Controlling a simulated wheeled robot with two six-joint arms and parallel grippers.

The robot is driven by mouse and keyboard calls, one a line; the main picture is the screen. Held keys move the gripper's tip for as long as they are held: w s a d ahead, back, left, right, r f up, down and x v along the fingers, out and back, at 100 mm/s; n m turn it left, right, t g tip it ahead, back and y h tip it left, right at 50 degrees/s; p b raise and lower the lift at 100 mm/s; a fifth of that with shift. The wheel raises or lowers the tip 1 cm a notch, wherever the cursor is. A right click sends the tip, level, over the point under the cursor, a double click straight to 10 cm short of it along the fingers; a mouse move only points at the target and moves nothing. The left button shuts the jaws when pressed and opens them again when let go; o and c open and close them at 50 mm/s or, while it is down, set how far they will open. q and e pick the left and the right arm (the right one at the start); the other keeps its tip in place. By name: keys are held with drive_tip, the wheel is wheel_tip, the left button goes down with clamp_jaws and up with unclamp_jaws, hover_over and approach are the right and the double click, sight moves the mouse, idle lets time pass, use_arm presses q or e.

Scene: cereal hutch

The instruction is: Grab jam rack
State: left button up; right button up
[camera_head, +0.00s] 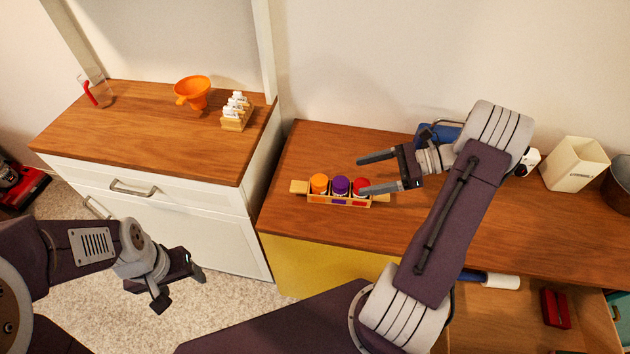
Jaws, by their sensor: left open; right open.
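The jam rack (325,200) is a small light wooden tray on the brown counter, near its front left edge. It holds an orange-lidded jar (319,183), a purple-lidded jar (340,185) and a red-lidded jar (361,186) in a row. A wooden tab handle sticks out at its left end; the right end is close to my gripper. My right gripper (368,173) is open, with its fingers pointing left, at the right end of the rack. I cannot tell whether it touches. My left gripper (180,286) is open and empty, low over the carpet at the left.
A white cabinet with a wooden top (150,135) stands left, holding an orange funnel (194,91), a wooden rack with white pieces (235,115) and a clear red-handled jug (97,92). A cream container (573,165) stands right. An open drawer (590,320) juts out at lower right.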

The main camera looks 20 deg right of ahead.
sight(347, 196)
drive_tip(key=shift+m+t, duration=0.5)
drive_tip(key=s, duration=0.1)
drive_tip(key=s+d, duration=0.2)
drive_tip(key=s, duration=0.1)
drive_tip(key=shift+d+f, duration=0.2)
drive_tip(key=shift+d, duration=0.05)
drive_tip(key=shift+a, duration=0.1)
drive_tip(key=w+a+f, duration=0.1)
drive_tip(key=w+a, duration=0.1)
drive_tip(key=shift+w+a+f, duration=0.2)
drive_tip(key=shift+a+f, duration=0.15)
drive_tip(key=shift+a, duration=0.4)
drive_tip(key=x, duration=0.2)
drive_tip(key=b+x, duration=0.1)
drive_tip(key=x, duration=0.2)
drive_tip(key=shift+w+d+f, duration=0.2)
drive_tip(key=shift+d+f, duration=0.05)
drive_tip(key=shift+f, duration=0.05)
use_arm(q)
drive_tip(key=shift+s+f, duration=0.5)
drive_tip(key=shift+s, duration=0.35)
use_arm(e)
drive_tip(key=shift+s, duration=0.1)
